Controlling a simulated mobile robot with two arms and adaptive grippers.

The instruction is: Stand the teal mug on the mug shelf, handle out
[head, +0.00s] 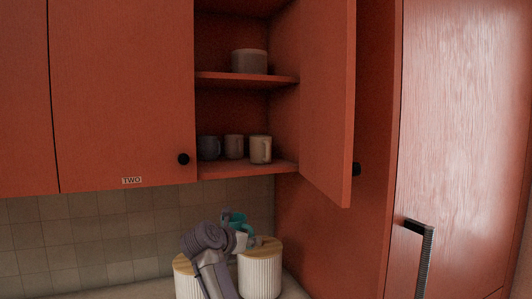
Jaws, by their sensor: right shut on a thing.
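The teal mug (236,217) shows only in part behind my right wrist, above the counter. My right gripper (247,239) is shut on it; the wrist and fingers hide much of the mug, and I cannot tell which way its handle points. The mug shelf (230,172) is the lower shelf of the open red cupboard, up and behind the gripper. A dark mug (208,148), a brownish mug (234,147) and a beige mug (260,149) stand on it. My left gripper is not in view.
Two ribbed white canisters with wooden lids, a left one (184,283) and a right one (260,276), stand on the counter by my right arm. The open cupboard door (328,100) juts out at the right. A grey bowl or pot (249,61) sits on the upper shelf (235,79).

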